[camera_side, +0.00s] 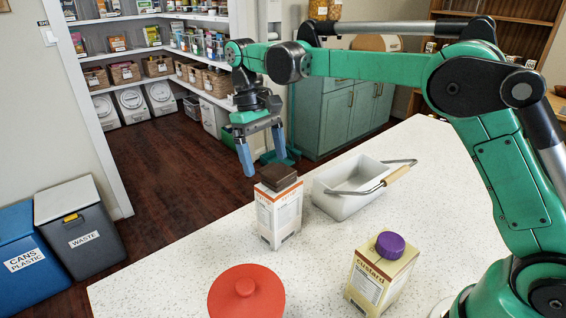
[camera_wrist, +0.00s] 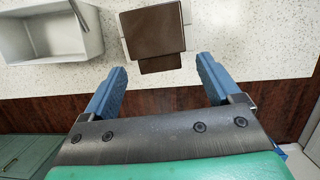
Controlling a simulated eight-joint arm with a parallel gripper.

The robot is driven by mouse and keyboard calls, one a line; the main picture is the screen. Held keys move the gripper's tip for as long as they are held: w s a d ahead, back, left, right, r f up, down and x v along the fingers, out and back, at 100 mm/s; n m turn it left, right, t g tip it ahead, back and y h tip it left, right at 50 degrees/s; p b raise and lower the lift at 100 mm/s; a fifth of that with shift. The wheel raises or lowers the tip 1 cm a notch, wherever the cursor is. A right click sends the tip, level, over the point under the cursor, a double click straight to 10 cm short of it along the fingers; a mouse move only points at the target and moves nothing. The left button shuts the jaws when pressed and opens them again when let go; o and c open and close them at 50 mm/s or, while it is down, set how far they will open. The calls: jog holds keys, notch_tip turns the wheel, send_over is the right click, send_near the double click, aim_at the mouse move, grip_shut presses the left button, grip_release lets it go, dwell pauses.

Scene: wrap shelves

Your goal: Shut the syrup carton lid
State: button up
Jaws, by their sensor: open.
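The carton (camera_side: 279,217) with a brown lid (camera_side: 279,176) stands upright on the speckled counter in the side view. I cannot tell whether the lid is fully down. My gripper (camera_side: 265,163) is open and empty, at the far side of the carton near lid height. In the wrist view, my gripper's (camera_wrist: 161,68) blue fingers are spread, apart from the lid.
A white basket (camera_side: 335,205) with a wooden handle stands right of the carton. A custard carton (camera_side: 372,282) with a purple cap (camera_side: 390,245) and a red lidded pot (camera_side: 247,296) stand nearer. The counter (camera_side: 185,270) is clear at left; its far edge lies close behind the carton.

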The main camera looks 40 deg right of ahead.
jog(key=shift+v, duration=2.8)
jog(key=r+t, duration=0.1)
jog(key=t, duration=0.4)
send_over(297, 180)
jog(key=s+d+f+t, duration=0.2)
jog(key=s+f+t, duration=0.3)
jog(key=s+f, duration=0.2)
jog(key=shift+s+m, duration=0.35)
jog(key=shift+m, duration=0.05)
